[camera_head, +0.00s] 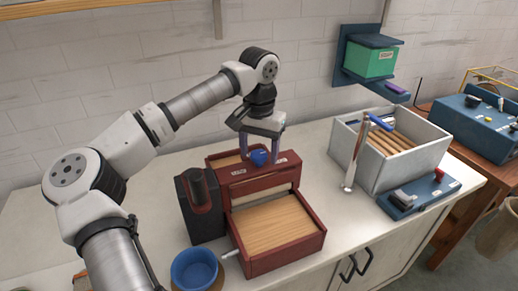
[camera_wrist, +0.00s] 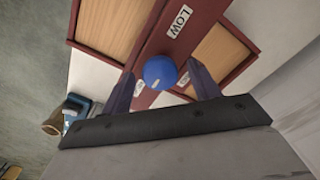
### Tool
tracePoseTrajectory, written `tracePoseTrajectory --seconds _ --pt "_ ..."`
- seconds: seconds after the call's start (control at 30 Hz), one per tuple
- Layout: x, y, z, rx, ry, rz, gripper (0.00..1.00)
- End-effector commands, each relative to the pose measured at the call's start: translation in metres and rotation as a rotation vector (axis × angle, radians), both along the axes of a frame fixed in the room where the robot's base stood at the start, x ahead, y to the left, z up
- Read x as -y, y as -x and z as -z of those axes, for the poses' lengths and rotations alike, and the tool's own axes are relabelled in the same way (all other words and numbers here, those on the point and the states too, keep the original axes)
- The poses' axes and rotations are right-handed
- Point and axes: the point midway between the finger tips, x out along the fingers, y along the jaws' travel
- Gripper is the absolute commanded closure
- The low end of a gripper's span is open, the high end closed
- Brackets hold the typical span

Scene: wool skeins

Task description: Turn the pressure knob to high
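The pressure knob (camera_head: 259,157) is a round blue knob on the raised dark red crossbar of a wooden-bedded press (camera_head: 275,262). My gripper (camera_head: 262,160) points down over it, one finger on each side. In the wrist view the knob (camera_wrist: 160,72) sits between the fingertips (camera_wrist: 163,85), with gaps visible, so the gripper looks open and not clamped on it. A white "LOW" label (camera_wrist: 180,22) shows on the bar. Two smaller labels near the fingers are partly hidden and unreadable. I cannot tell the knob's pointing direction.
A black upright unit (camera_head: 200,208) stands left of the press, with a blue bowl (camera_head: 194,268) in front. To the right are a shiny metal post (camera_head: 356,158), a grey crate (camera_head: 400,172) of wooden rods and a blue device (camera_head: 418,196). A green box (camera_head: 370,60) hangs on the wall.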

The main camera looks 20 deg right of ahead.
Motion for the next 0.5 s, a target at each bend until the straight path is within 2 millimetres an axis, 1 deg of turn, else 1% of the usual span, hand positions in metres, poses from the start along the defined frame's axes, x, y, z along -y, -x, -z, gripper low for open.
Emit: tracePoseTrajectory --seconds 0.17,0.27,0.37,0.47,0.5 --pt "0.000 0.000 0.000 0.000 0.000 -0.001 0.39" --pt "0.000 -0.001 -0.005 0.001 0.000 -0.002 0.39" --pt "0.000 -0.001 -0.017 0.002 0.001 -0.002 0.39" --pt "0.000 -0.001 -0.038 0.004 0.001 -0.003 0.39" --pt "0.001 -0.001 -0.047 0.005 0.001 -0.002 0.39"
